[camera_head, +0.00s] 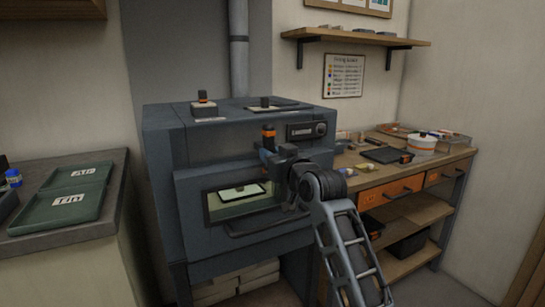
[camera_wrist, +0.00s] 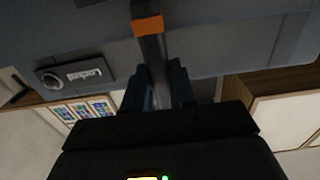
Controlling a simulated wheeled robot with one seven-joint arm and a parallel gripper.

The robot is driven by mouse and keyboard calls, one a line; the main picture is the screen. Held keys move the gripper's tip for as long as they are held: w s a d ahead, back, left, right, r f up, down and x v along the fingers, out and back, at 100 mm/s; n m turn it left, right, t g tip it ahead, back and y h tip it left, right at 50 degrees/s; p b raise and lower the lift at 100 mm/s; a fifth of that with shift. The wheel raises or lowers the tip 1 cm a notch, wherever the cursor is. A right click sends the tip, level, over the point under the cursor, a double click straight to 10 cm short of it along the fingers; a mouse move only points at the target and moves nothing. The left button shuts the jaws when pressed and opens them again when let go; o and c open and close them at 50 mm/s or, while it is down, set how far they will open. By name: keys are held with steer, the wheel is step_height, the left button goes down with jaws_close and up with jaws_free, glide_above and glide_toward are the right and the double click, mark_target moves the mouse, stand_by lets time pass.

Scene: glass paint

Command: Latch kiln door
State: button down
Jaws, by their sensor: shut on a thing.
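The grey kiln (camera_head: 160,130) stands at the centre of the head view. Its door (camera_head: 190,195), with a glowing window (camera_head: 235,202) and a bar handle low down, sits against the front; I cannot tell if it is fully flush. The latch lever (camera_head: 268,132) with an orange band stands upright above the door's top edge. It also shows in the wrist view (camera_wrist: 153,50). My gripper (camera_wrist: 157,92) is shut on the lever, one finger on each side. In the head view my gripper (camera_head: 268,156) is partly hidden by my wrist.
A control panel with a dial (camera_head: 306,131) is right of the lever. Small blocks (camera_head: 204,108) lie on the kiln top. A wooden bench (camera_head: 455,158) with drawers stands close on the right. A counter with green trays (camera_head: 75,205) is at left.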

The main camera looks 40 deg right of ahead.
steer(key=shift+r, duration=0.1)
stand_by(0.3)
steer(key=c, duration=0.9)
jaws_free()
steer(key=shift+b+v, duration=0.45)
steer(key=shift+v, duration=3.4)
